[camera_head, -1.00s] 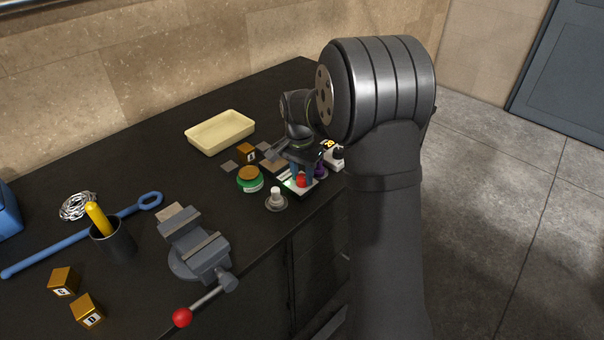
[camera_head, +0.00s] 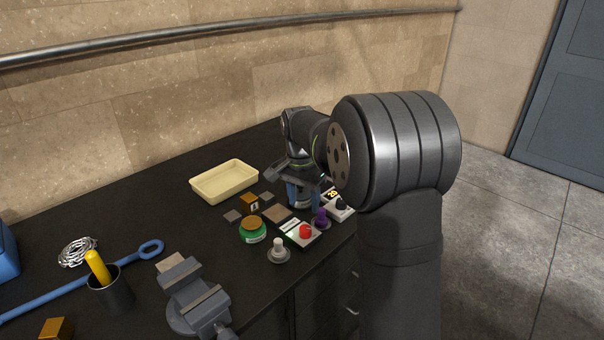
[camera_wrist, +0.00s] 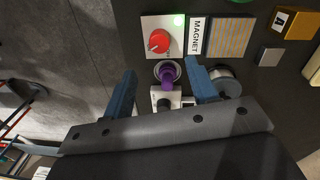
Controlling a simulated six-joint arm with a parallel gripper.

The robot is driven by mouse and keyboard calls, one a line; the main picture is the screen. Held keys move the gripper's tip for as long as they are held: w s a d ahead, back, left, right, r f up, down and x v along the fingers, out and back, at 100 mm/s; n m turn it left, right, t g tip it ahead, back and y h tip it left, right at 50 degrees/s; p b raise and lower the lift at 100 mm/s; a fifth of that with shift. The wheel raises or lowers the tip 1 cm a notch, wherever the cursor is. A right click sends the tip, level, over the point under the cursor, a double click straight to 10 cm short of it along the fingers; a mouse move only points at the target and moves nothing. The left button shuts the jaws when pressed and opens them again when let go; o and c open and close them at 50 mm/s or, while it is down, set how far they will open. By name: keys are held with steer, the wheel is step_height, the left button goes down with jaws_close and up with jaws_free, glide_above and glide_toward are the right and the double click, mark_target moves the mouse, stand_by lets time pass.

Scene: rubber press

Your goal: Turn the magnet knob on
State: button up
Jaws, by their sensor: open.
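The red magnet knob (camera_head: 305,231) sits on a small white panel near the bench's front edge. My gripper (camera_head: 301,194) is behind the panel in the head view, apart from the knob. In the wrist view my gripper (camera_wrist: 159,69) is open and empty. The knob lies beyond its fingertips.
A purple knob (camera_wrist: 167,75) shows between my fingers in the wrist view. A control box (camera_head: 338,208) with a yellow readout stands to the right. A green jar (camera_head: 254,236), a white-capped post (camera_head: 278,246) and a vise (camera_head: 197,300) stand to the left.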

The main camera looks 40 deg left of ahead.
step_height(320, 180, up, 9)
glide_above(305, 227)
steer(key=shift+s+a+f, duration=0.2)
steer(key=shift+a, duration=0.25)
steer(key=shift+f, duration=0.1)
steer(key=f, duration=1.1)
steer(key=d+f, duration=0.1)
steer(key=f, duration=0.5)
steer(key=shift+w+f, duration=0.1)
steer(key=shift+f, duration=0.05)
